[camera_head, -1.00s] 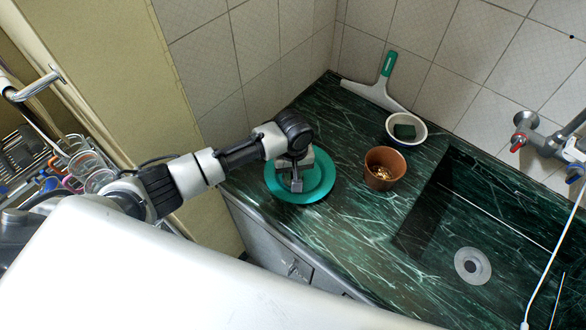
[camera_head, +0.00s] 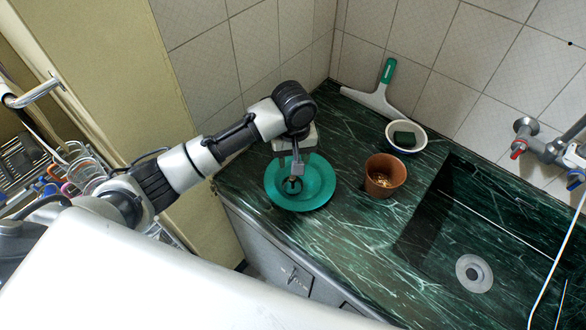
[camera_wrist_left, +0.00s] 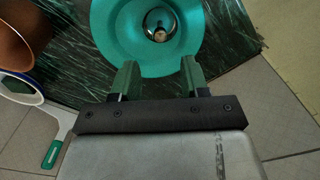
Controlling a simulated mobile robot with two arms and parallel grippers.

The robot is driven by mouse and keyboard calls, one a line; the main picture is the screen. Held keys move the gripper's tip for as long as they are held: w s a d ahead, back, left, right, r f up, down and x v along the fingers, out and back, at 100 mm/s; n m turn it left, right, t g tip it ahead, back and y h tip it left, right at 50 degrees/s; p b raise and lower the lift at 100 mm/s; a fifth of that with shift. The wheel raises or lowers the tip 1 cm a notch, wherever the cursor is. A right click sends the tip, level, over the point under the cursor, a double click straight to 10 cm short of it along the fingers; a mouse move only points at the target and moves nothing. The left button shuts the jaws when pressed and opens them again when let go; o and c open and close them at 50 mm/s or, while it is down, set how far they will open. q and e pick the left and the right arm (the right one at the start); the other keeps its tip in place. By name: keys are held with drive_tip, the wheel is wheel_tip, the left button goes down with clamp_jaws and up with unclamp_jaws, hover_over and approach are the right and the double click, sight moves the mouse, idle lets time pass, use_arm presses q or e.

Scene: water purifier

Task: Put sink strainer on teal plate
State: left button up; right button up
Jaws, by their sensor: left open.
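The teal plate (camera_head: 318,188) lies on the green marble counter and also shows in the left wrist view (camera_wrist_left: 112,25). The sink strainer (camera_head: 292,186), a small round metal piece, rests in the middle of the plate. In the left wrist view the strainer (camera_wrist_left: 160,25) shows as a shiny ring with a small knob at its centre. My left gripper (camera_head: 291,166) is above the plate, open and empty. Its two fingers (camera_wrist_left: 160,66) are apart and clear of the strainer. My right gripper is not in view.
A brown pot (camera_head: 385,175) stands right of the plate. Behind it are a white bowl with a dark green sponge (camera_head: 405,138) and a squeegee (camera_head: 380,100) against the wall. The sink basin (camera_head: 480,225) with its drain and the tap (camera_head: 540,140) are at the right.

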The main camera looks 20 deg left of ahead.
use_arm(q)
drive_tip(key=shift+r, duration=1.45)
